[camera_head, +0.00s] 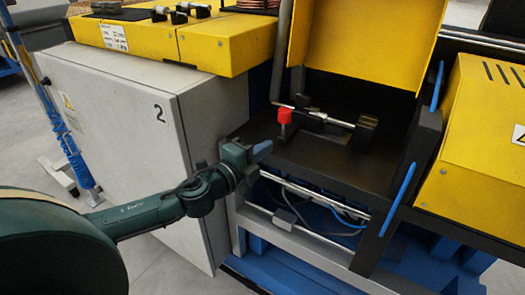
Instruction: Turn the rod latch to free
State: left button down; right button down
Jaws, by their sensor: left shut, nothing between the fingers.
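The rod latch is a thin silver rod (328,119) lying across the dark bay of the machine, with a red knob (284,116) near its left end. The rod's right end meets a black block (366,132). My left gripper (262,150) is shut and empty at the front left edge of the bay. It is apart from the red knob, to its lower left. My right gripper is not in view.
A yellow raised cover (362,40) stands behind the rod. A grey cabinet (110,130) marked 2 stands at the left. A black frame post with blue strips (405,185) bounds the bay at the right. Blue hoses and rails lie below the bay.

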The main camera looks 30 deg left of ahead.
aim_at(304, 102)
jog(key=k+j, duration=0.15)
jog(key=k, duration=0.35)
jog(key=k+j, duration=0.15)
jog(key=k, duration=0.4)
